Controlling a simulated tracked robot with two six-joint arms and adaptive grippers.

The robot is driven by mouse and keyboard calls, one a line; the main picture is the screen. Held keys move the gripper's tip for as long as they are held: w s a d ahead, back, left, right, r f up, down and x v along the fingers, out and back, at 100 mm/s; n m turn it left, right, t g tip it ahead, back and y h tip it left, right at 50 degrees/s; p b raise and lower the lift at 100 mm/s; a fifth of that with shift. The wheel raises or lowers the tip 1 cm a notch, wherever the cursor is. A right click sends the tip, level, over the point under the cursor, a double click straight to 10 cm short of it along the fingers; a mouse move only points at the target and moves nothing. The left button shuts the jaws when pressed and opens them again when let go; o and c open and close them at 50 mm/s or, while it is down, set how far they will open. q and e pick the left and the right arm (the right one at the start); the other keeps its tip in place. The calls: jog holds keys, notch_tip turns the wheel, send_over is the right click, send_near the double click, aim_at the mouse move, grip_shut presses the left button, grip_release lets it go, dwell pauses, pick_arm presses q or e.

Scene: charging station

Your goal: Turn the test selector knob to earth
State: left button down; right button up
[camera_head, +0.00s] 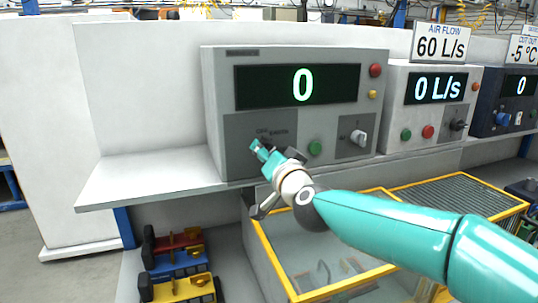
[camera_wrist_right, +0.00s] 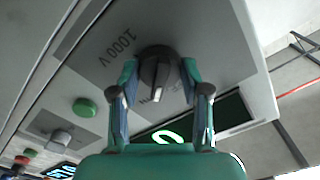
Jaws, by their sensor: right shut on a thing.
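The test selector knob (camera_wrist_right: 157,70) is dark and round with a raised grip bar and a light mark, which points toward the bottom of the right wrist view. It sits on the grey tester (camera_head: 222,90), on a dark grey panel printed "1000 V", with "OFF" and what reads as "EARTH" above in the head view. My right gripper (camera_wrist_right: 160,78) is shut on the knob, one finger on each side. In the head view my right gripper (camera_head: 262,150) covers the knob. The tester's display (camera_head: 301,86) reads 0. My left gripper is not in view.
Right of the knob are a green button (camera_head: 314,148) and another selector (camera_head: 358,137). An air flow unit (camera_head: 396,85) stands beside the tester. The white shelf (camera_head: 140,180) is bare at left. Below are toy-like vehicles (camera_head: 180,270) and a yellow-framed case (camera_head: 275,262).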

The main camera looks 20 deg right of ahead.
jog(key=o, duration=1.1)
jog(key=shift+d, duration=0.1)
jog(key=shift+o, duration=0.2)
jog(key=s, duration=1.2)
jog(key=shift+d, duration=0.2)
jog(key=shift+f, duration=0.1)
